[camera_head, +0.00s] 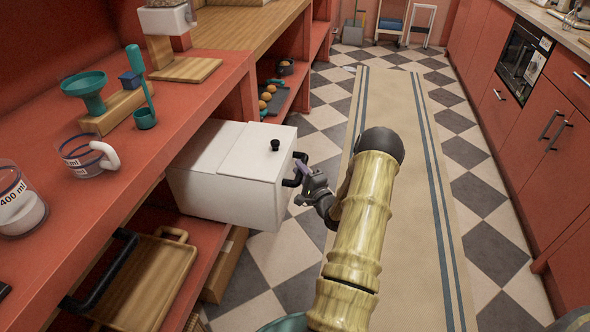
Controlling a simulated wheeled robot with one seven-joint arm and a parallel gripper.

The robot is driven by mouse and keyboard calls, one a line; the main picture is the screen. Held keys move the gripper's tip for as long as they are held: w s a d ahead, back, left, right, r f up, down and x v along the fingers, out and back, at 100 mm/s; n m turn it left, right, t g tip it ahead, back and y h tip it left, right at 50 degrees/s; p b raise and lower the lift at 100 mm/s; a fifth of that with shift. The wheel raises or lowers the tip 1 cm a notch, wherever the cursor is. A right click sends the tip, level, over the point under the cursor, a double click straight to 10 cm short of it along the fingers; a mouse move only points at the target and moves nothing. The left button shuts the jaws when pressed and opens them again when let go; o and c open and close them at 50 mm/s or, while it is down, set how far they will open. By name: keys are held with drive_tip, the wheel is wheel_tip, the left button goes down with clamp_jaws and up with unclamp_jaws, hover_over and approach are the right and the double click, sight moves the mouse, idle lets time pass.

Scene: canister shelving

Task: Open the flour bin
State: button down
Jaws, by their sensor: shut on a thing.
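The flour bin looks to be the white box (225,190) that sticks out from the lower shelf at the middle left. Its top has a flat lid panel with a small black knob (275,145), and the lid lies closed. A dark handle (297,170) is on its right face. My gripper (304,174) is at that handle and shut on it. The fingers are small and partly dark, so the exact grip is hard to see. My arm reaches in from the lower right.
The red counter (150,170) above the bin holds a measuring cup (88,155), a jar (20,205), a teal funnel (86,88) and a teal ladle (145,118). A wooden tray (145,285) lies on the lower shelf. The runner (400,110) and checkered floor are clear toward the back.

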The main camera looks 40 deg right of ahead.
drive_tip(key=shift+f, duration=0.1)
drive_tip(key=c, duration=1.2)
unclamp_jaws()
drive_tip(key=shift+c, duration=0.2)
drive_tip(key=s+a+f+p, duration=0.2)
drive_tip(key=s, duration=1.5)
drive_tip(key=shift+a+f, duration=0.15)
